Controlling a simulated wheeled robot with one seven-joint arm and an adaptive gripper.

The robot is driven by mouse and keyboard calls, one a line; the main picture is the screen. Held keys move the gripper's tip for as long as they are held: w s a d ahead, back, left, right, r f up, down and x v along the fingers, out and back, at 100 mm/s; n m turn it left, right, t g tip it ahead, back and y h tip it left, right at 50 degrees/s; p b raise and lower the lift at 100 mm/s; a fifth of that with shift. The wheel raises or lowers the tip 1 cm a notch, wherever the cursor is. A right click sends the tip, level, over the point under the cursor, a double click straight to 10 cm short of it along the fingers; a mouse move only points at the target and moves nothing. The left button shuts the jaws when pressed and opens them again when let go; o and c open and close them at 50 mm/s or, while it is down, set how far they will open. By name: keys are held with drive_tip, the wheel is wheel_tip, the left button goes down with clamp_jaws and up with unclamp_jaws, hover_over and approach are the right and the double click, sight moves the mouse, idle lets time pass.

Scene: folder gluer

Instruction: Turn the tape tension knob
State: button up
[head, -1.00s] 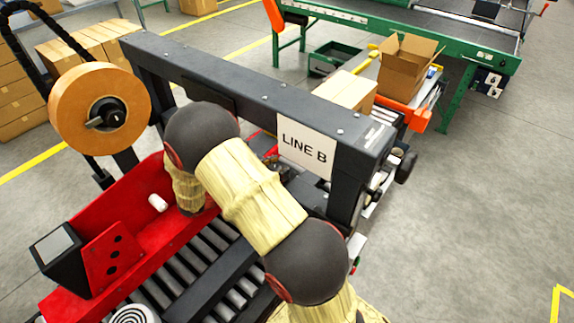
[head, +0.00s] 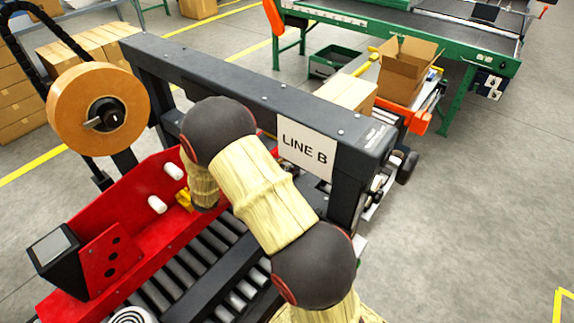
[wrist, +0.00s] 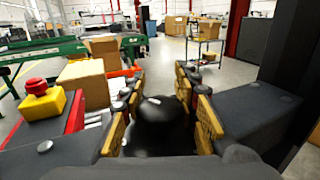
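A dark knob with a small grey handle (head: 103,118) sits at the hub of the tan tape roll (head: 66,112), at the left of the head view. I cannot tell whether it is the tension knob. In the head view my gripper is mostly hidden behind my arm; a yellow piece, probably a finger, shows low in the red frame, apart from the roll. In the wrist view my gripper (wrist: 158,85) has its yellow fingers spread apart. A dark rounded shape (wrist: 158,108) shows between them; I cannot tell whether it is a knob or part of my gripper.
A dark crossbeam (head: 270,88) with a LINE B sign (head: 307,149) spans the rollers (head: 178,274). Red side walls (head: 140,205) with white rollers (head: 157,205) stand at left. A yellow box with a red button (wrist: 40,100) is left of the fingers. Open floor lies at right.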

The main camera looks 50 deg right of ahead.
drive_tip(key=c, duration=0.6)
clamp_jaws()
drive_tip(key=shift+t+p, duration=0.3)
drive_tip(key=shift+w+a+n+t+y+p, duration=0.15)
drive_tip(key=shift+w+n+t+y+p, duration=0.65)
drive_tip(key=shift+n+t, duration=1.6)
drive_tip(key=shift+w+a+n+t+y+p, duration=0.1)
drive_tip(key=shift+w+n+t+y+p, duration=0.4)
drive_tip(key=shift+n+t+p, duration=1.75)
drive_tip(key=shift+w+a+n+t+y+b, duration=0.15)
drive_tip(key=shift+w+n+t+y+b, duration=0.6)
drive_tip(key=shift+t, duration=3)
drive_tip(key=shift+w+n+p, duration=0.1)
drive_tip(key=shift+n+p, duration=0.35)
drive_tip(key=shift+n, duration=0.15)
drive_tip(key=o, duration=1.1)
unclamp_jaws()
drive_tip(key=shift+o, duration=0.2)
